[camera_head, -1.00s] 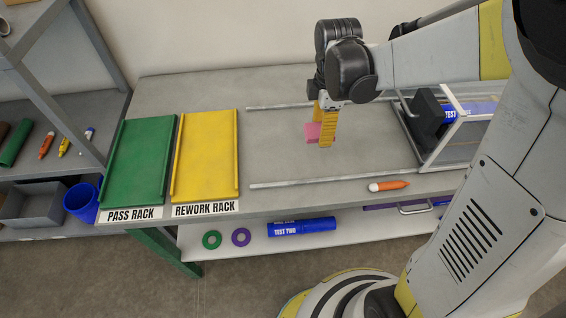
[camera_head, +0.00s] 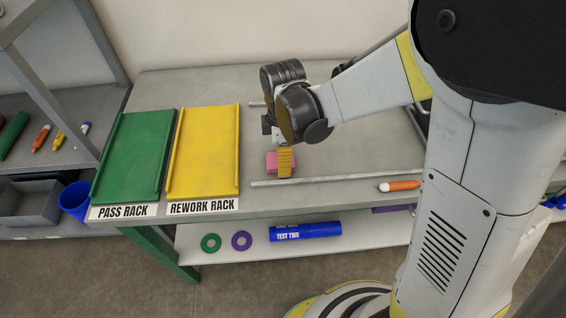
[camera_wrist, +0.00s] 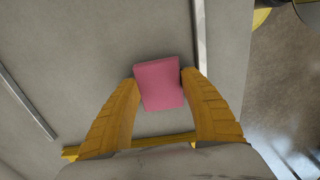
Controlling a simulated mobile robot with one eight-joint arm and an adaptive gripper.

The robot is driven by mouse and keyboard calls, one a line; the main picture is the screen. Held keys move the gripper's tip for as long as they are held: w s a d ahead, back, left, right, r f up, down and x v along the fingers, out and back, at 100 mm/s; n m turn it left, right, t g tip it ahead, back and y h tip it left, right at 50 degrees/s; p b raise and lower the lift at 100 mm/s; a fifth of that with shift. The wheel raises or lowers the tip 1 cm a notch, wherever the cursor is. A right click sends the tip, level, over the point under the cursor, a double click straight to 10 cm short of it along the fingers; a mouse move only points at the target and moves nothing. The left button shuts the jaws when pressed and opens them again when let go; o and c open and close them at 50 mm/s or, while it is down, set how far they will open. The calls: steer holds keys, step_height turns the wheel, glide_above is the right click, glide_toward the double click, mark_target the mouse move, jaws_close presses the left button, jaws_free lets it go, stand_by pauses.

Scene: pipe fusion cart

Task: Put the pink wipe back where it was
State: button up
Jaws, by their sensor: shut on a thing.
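The pink wipe (camera_head: 272,161) is a small pink block at the tips of my gripper (camera_head: 284,162), over the grey tabletop between the two metal rails. In the wrist view the pink wipe (camera_wrist: 160,84) sits between the two yellow fingers of my gripper (camera_wrist: 160,88), which are closed on its sides. I cannot tell whether the wipe touches the tabletop.
The yellow rework rack (camera_head: 205,150) and the green pass rack (camera_head: 135,155) lie to the left. The front rail (camera_head: 335,176) runs close by. An orange marker (camera_head: 400,186) lies near the table's front edge. A blue tube (camera_head: 305,231) lies on the lower shelf.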

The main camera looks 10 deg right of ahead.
steer(key=shift+f, duration=0.1)
steer(key=o, duration=1)
steer(key=shift+f, duration=0.2)
steer(key=shift+r, duration=0.15)
step_height(320, 180, up, 12)
steer(key=p, duration=0.5)
steer(key=s+d+r+m+t, duration=0.2)
steer(key=s+d+m, duration=0.1)
steer(key=m, duration=0.3)
steer(key=s+d+r+m+t, duration=0.2)
steer(key=s+d+r+m, duration=0.1)
steer(key=s+d+m, duration=0.1)
steer(key=s+d+r+m+t, duration=0.3)
steer(key=d+m, duration=0.3)
steer(key=m, duration=0.1)
steer(key=shift+s+r+m, duration=0.15)
steer(key=shift+s+m, duration=0.15)
steer(key=shift+s, duration=0.1)
